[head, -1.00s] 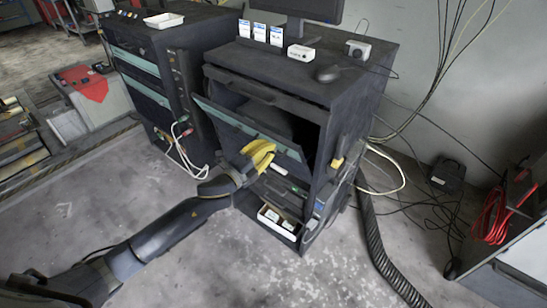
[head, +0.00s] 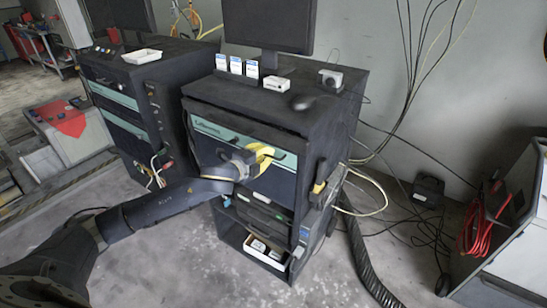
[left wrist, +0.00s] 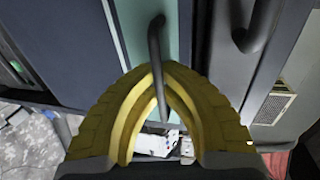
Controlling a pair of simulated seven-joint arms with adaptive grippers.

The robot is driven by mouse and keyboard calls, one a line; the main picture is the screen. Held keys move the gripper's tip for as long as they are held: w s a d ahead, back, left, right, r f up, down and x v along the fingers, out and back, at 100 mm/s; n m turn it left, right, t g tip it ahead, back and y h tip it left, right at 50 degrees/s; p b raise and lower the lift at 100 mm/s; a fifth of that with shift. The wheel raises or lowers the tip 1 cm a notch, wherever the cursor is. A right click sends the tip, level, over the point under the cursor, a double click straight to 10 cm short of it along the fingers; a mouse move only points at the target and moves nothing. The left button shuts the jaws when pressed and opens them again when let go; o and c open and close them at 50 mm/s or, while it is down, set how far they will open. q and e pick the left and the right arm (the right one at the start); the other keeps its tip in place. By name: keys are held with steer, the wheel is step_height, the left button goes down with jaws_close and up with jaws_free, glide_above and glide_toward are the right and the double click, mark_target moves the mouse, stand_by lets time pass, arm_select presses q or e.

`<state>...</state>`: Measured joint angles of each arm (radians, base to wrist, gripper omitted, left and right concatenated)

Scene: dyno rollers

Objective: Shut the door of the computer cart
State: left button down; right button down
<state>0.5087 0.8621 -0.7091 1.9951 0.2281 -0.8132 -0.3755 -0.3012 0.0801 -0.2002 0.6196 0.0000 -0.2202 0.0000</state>
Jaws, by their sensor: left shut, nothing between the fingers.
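The computer cart (head: 320,115) is dark grey and stands in the middle of the head view. Its door (head: 213,157), a dark panel with a teal band, stands upright and looks flush or nearly flush with the front; any small gap is hard to tell. My left gripper (head: 264,156) has yellow fingers, shut and empty, in front of the door's right part, at or very near its surface. In the left wrist view the yellow fingertips (left wrist: 155,72) come together beside a dark bar handle (left wrist: 155,40) on the teal band. My right gripper is not in view.
A monitor (head: 268,25), label cards and a white box (head: 277,83) stand on the cart. A second cabinet (head: 125,85) is to the left. An open lower shelf holds a white tray (head: 264,255). A thick black hose (head: 362,255) and cables lie on the right.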

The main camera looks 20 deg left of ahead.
arm_select(q)
steer(key=shift+w+r, duration=0.2)
steer(key=shift+r, duration=0.3)
steer(key=c, duration=2.1)
jaws_free()
steer(key=o, duration=0.3)
steer(key=shift+s+f, duration=0.1)
steer(key=shift+f, duration=0.15)
steer(key=shift+s, duration=0.1)
steer(key=shift+s, duration=0.25)
steer(key=v, duration=1.1)
steer(key=shift+s, duration=0.15)
steer(key=shift+a, duration=0.1)
